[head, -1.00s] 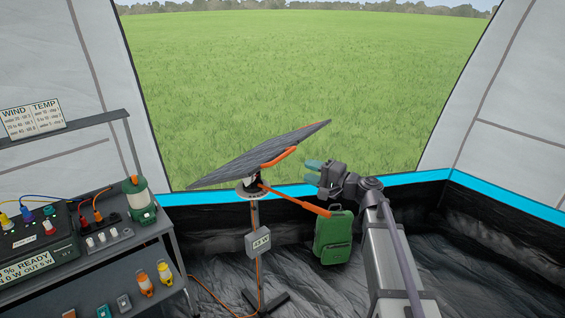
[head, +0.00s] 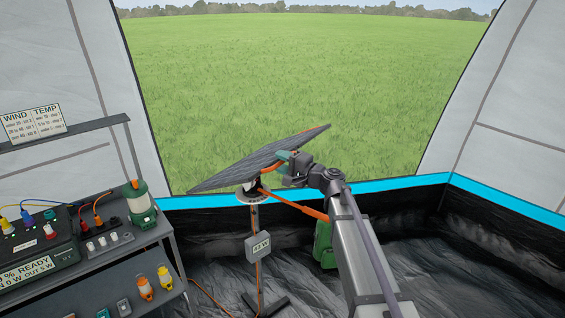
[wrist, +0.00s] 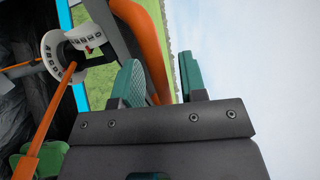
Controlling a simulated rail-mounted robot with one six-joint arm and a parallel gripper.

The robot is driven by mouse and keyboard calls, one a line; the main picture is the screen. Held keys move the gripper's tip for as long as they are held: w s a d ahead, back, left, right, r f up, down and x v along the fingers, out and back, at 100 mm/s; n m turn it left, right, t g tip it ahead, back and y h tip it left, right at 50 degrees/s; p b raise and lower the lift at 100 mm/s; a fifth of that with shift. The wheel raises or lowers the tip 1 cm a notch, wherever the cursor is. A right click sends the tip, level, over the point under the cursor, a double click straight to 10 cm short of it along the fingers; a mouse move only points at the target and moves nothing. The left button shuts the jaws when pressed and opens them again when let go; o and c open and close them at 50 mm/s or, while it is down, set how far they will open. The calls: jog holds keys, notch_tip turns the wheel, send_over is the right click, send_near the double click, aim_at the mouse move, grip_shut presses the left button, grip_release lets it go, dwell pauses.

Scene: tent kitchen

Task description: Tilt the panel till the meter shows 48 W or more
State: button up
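The dark solar panel (head: 235,172) sits tilted on a stand, its right edge higher than its left. An orange handle (head: 268,171) runs along its underside and also shows in the wrist view (wrist: 148,38). The small grey meter (head: 258,246) hangs on the stand's pole; it seems to read about 42 W, but the digits are small. My gripper (head: 290,160) is at the panel's right side, by the handle. In the wrist view my green fingertips (wrist: 163,82) are apart, with the orange bar between them and a gap beside the right finger.
A white scale ring (wrist: 92,45) sits under the panel. An orange rod (head: 295,204) sticks out below it. A green backpack (head: 322,245) stands behind my arm. A shelf with a power station (head: 35,245) and lantern (head: 139,204) stands left.

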jog(key=shift+c, duration=0.4)
grip_shut()
